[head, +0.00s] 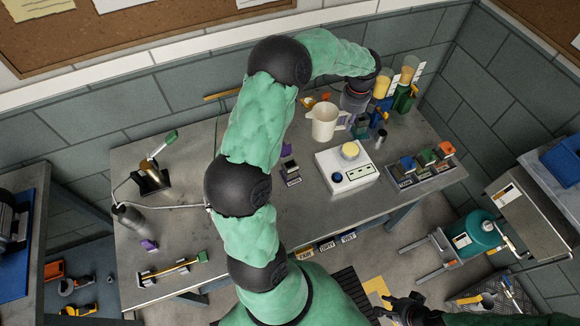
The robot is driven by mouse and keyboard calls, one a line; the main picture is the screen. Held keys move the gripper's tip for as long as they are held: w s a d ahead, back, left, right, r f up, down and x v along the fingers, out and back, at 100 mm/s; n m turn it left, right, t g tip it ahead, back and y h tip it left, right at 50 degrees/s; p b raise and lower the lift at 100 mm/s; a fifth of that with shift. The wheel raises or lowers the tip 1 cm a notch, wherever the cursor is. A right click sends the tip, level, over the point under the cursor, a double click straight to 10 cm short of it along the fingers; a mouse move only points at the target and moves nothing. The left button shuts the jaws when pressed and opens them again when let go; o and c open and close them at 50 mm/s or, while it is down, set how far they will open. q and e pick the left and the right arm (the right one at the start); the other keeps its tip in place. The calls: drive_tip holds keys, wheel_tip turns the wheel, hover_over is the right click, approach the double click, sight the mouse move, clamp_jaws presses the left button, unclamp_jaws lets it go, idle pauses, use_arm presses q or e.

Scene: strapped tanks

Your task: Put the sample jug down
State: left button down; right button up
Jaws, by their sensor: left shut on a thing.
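The sample jug (324,122) is a cream pitcher, upright at the back of the grey workbench (240,205), with its handle towards the right. My left arm reaches over the bench, and its gripper (353,108) is shut on the jug at the handle side. The fingertips are small and partly hidden by the wrist. I cannot tell whether the jug's base touches the bench. My right gripper (397,307) is low at the bottom right, away from the bench, and its jaw opening is unclear.
A white device with a yellow-topped round part (347,165) stands in front of the jug. Bottles and yellow-topped cylinders (384,82) crowd the back right. The bench's left middle is fairly clear.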

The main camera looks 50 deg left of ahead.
use_arm(q)
drive_tip(key=s+d+f+n+b, duration=0.1)
drive_tip(key=s+d+f+b, duration=0.25)
drive_tip(key=s+d, duration=0.35)
drive_tip(key=s+d+f+b, duration=0.3)
drive_tip(key=s+d+b, duration=0.2)
drive_tip(key=s, duration=0.5)
drive_tip(key=s+d+f+n+b, duration=0.1)
drive_tip(key=s+d+f+b, duration=0.25)
drive_tip(key=s+d, duration=0.4)
drive_tip(key=w+a+f+b, duration=0.2)
drive_tip(key=w+a+f, duration=0.2)
drive_tip(key=w+a+f+b, duration=0.3)
drive_tip(key=w+a+f, duration=0.1)
drive_tip(key=w+a, duration=0.1)
drive_tip(key=shift+w+f, duration=0.2)
drive_tip(key=shift+w, duration=0.1)
drive_tip(key=f, duration=0.1)
drive_tip(key=f+b, duration=0.1)
drive_tip(key=f, duration=0.1)
drive_tip(key=shift+w+a+f, duration=0.15)
drive_tip(key=shift+w+a, duration=0.1)
drive_tip(key=shift+w, duration=0.1)
drive_tip(key=shift+f, duration=0.3)
drive_tip(key=shift+f+b, duration=0.15)
drive_tip(key=shift+b, duration=0.15)
